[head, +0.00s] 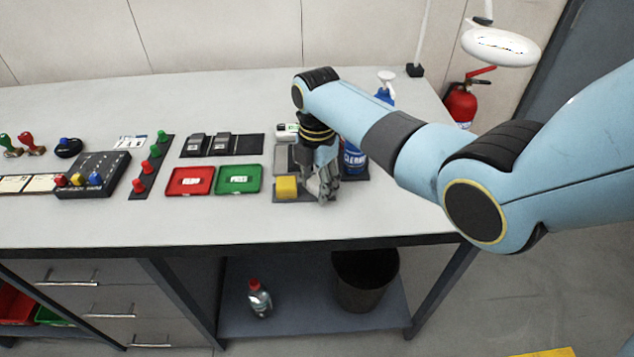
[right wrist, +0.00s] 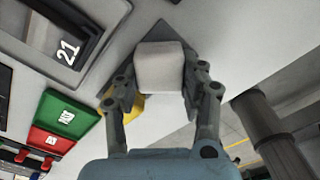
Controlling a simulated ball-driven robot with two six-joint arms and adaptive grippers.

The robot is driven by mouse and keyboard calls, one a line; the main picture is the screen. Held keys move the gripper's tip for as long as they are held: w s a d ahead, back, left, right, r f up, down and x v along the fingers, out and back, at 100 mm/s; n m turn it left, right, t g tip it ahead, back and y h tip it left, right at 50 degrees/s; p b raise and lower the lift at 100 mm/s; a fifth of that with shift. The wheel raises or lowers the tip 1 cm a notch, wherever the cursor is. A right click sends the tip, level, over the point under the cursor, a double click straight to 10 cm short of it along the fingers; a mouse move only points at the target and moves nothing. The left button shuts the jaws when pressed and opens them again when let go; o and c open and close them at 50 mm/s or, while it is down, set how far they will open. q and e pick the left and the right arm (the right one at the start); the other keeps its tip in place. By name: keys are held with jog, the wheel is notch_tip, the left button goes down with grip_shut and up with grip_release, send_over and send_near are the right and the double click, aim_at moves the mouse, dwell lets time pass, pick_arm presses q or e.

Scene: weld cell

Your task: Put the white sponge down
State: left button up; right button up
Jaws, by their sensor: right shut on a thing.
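The white sponge (right wrist: 160,66) is a pale block between the two fingers of my right gripper (right wrist: 162,88) in the right wrist view. The fingers are shut on its sides. In the head view the right gripper (head: 322,190) points down low over the table, just right of a yellow block (head: 286,187), and the white sponge is hidden there. A dark mat (right wrist: 117,78) shows behind the sponge. I cannot tell whether the sponge touches it. The left gripper is not in view.
A green tray (head: 239,190) and a red tray (head: 190,191) lie to the left. The table's front strip (head: 230,225) is clear. A dark bin (head: 362,290) stands on the shelf below.

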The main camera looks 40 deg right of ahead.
aim_at(317, 182)
jog(key=shift+f, duration=0.15)
jog(key=o, duration=1.2)
jog(key=shift+r, duration=0.6)
notch_tip(317, 182, up, 11)
jog(key=shift+r, duration=0.1)
jog(key=shift+p, duration=0.3)
